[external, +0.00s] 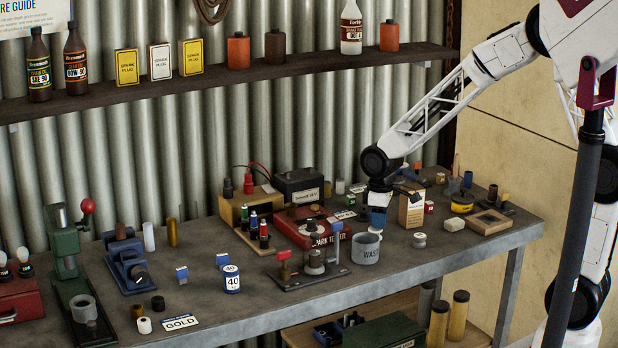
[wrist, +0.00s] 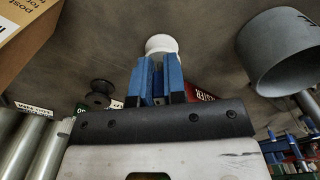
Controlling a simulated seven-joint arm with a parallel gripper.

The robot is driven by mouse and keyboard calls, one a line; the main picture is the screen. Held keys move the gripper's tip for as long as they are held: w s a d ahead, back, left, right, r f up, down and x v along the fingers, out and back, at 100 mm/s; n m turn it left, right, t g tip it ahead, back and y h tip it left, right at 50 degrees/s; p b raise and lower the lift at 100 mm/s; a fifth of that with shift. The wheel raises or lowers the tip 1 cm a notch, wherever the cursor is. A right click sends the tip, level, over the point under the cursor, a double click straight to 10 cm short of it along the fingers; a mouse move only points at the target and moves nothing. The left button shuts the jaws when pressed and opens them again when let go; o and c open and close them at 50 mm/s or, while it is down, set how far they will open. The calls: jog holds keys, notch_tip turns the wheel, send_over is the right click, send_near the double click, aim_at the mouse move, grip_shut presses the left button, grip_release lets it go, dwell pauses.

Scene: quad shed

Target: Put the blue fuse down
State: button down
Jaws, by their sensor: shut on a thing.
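In the wrist view blue parts (wrist: 157,80) stand at my gripper's end, and I cannot clearly separate fingers from fuse. A white round end (wrist: 162,44) shows just past them; I cannot tell whether it is held or behind. Whether the fuse touches the bench is unclear.
The WASTE cup (external: 366,248) and a cardboard box (external: 411,209) flank my gripper. Bare bench (external: 330,295) lies toward the front edge. A GOLD card (external: 180,322) is at front left.

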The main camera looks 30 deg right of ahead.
jog(key=shift+f, duration=0.15)
jog(key=c, duration=1.2)
grip_release()
jog(key=shift+r, duration=0.2)
notch_tip(320, 180, up, 12)
